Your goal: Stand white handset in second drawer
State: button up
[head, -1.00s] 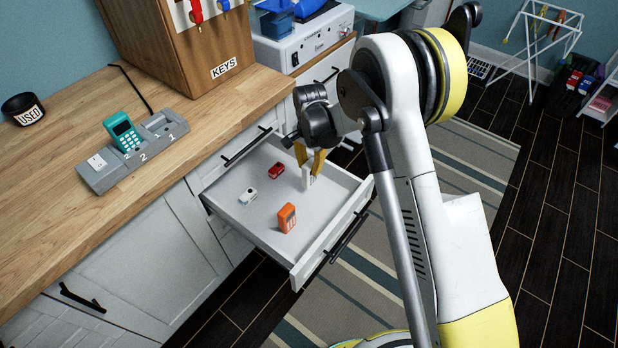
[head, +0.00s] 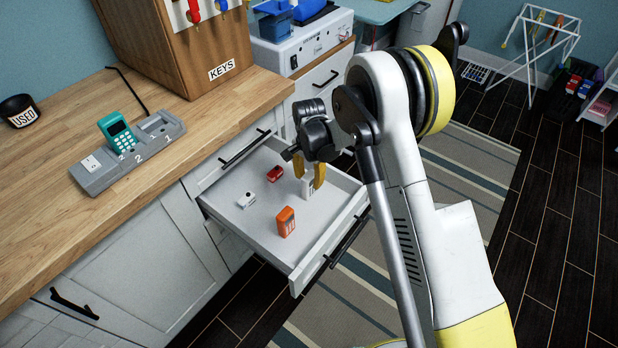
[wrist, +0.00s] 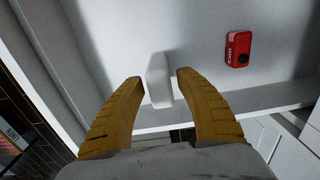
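The white handset (head: 309,188) stands about upright in the open drawer (head: 258,236), near its right inner side. My gripper (head: 310,180) reaches down over it with one yellow finger on each side. In the wrist view my gripper (wrist: 159,78) is open around the handset (wrist: 159,82), with a narrow gap showing at each finger. The handset's lower end and its contact with the drawer floor are hard to see.
An orange handset (head: 285,221), a small white item (head: 247,200) and a red item (head: 275,174) are in the same drawer. The red one also shows in the wrist view (wrist: 238,48). A grey dock (head: 128,158) holding a teal handset (head: 118,133) is on the counter.

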notch_tip(320, 180, up, 12)
jog(key=p, duration=0.4)
jog(key=shift+r+p, duration=0.25)
jog(key=shift+p, duration=0.15)
jog(key=s+d+r+n+t, duration=0.2)
jog(key=s+d+r, duration=0.4)
jog(key=r, duration=0.4)
jog(key=s+d+r+n+t, duration=0.2)
jog(key=s+d+r, duration=0.3)
jog(key=r, duration=0.5)
jog(key=s+d+r+n+t, duration=0.1)
jog(key=s+d, duration=0.2)
jog(key=s, duration=0.5)
jog(key=s+d+n+t, duration=0.2)
jog(key=s+d, duration=0.2)
jog(key=s, duration=0.4)
jog(key=shift+s+r+n, duration=0.2)
jog(key=shift+r+n, duration=0.1)
jog(key=shift+r, duration=0.05)
jog(key=shift+d, duration=0.1)
